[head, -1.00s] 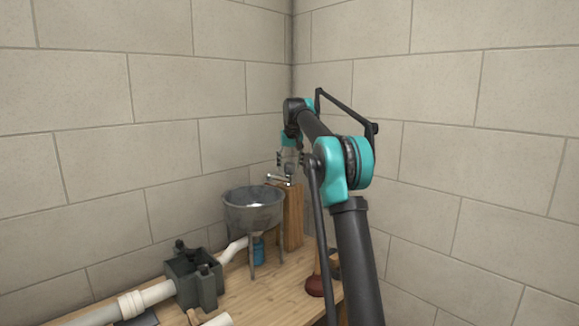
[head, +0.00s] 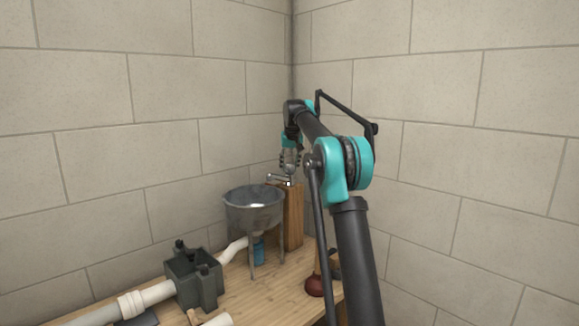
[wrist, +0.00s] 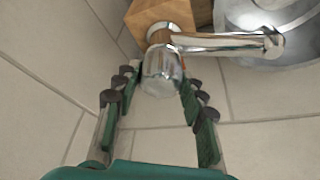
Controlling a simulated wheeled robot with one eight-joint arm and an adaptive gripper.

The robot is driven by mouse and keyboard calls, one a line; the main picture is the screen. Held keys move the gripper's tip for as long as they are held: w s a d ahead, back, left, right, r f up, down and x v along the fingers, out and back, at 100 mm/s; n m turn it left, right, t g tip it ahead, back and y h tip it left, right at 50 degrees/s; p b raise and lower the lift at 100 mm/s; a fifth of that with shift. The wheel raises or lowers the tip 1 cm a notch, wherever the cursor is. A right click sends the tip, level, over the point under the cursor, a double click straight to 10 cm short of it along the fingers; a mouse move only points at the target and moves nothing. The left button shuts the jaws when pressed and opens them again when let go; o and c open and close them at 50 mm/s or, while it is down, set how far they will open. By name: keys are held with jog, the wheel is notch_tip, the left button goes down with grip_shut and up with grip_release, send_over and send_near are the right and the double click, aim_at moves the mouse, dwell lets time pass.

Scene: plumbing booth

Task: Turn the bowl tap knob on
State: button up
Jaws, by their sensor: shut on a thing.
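The bowl tap is chrome, with its spout (wrist: 225,42) reaching right over the metal bowl (wrist: 270,18) in the wrist view. Its rounded knob (wrist: 161,72) sits between the two fingers of my gripper (wrist: 160,88), which is shut on it. In the head view, my gripper (head: 289,162) points down at the tap (head: 280,179) on top of the wooden post (head: 292,215). The metal bowl (head: 253,213) stands on legs left of the post. The knob is mostly hidden by my gripper in the head view.
A dark grey vise-like block (head: 194,277) holds a pale pipe (head: 145,298) at the bench's left. A blue object (head: 258,250) is under the bowl. A red plunger (head: 316,286) stands near the bench's right edge. Block walls (head: 220,60) meet closely behind the tap.

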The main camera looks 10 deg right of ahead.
jog(key=shift+n, duration=0.3)
jog(key=n+y, duration=0.1)
jog(key=n, duration=0.1)
jog(key=n+y, duration=0.1)
jog(key=n, duration=0.2)
jog(key=shift+w+n+g, duration=0.1)
jog(key=shift+n+g, duration=0.2)
jog(key=shift+g, duration=0.1)
jog(key=n+g+y, duration=0.1)
jog(key=n, duration=0.2)
jog(key=n+g+y, duration=0.1)
jog(key=n, duration=0.2)
jog(key=shift+n, duration=0.3)
jog(key=o, duration=1.2)
jog(key=shift+c, duration=0.2)
